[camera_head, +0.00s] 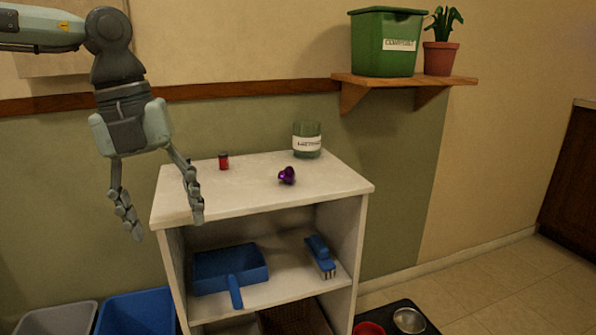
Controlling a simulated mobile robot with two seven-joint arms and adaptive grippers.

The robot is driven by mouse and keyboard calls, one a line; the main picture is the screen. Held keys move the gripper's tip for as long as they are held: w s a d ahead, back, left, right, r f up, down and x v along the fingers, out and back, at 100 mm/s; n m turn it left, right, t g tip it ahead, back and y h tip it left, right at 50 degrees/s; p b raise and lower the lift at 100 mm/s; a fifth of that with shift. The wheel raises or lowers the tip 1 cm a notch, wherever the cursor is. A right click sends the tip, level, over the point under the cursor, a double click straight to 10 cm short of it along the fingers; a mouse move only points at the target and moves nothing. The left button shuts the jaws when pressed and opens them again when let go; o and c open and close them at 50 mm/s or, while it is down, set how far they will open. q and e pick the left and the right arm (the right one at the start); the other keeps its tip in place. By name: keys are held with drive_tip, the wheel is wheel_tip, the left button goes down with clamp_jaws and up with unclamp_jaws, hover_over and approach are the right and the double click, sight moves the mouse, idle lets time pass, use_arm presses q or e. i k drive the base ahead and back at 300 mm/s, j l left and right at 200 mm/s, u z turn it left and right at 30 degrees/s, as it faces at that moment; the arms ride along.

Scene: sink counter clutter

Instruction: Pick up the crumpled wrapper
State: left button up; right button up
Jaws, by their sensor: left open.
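The crumpled wrapper (287,176) is a small shiny purple lump on the white top of the shelf unit, right of its middle. My left gripper (168,226) hangs fingers down at the left front corner of the shelf unit, left of the wrapper and apart from it. Its two fingers are spread wide with nothing between them. My right gripper does not show.
On the white shelf top (250,190) stand a small red cylinder (223,161) and a labelled green glass jar (307,141) behind the wrapper. A wall shelf (450,80) holds a green bin (386,45) and a potted plant (440,58). A blue dustpan (230,270) lies below.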

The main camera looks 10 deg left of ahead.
sight(288, 175)
drive_tip(key=i+l, duration=0.15)
drive_tip(key=i, duration=0.25)
drive_tip(key=i+l, duration=0.15)
drive_tip(key=i, duration=0.25)
drive_tip(key=i+l, duration=0.15)
drive_tip(key=i, duration=0.2)
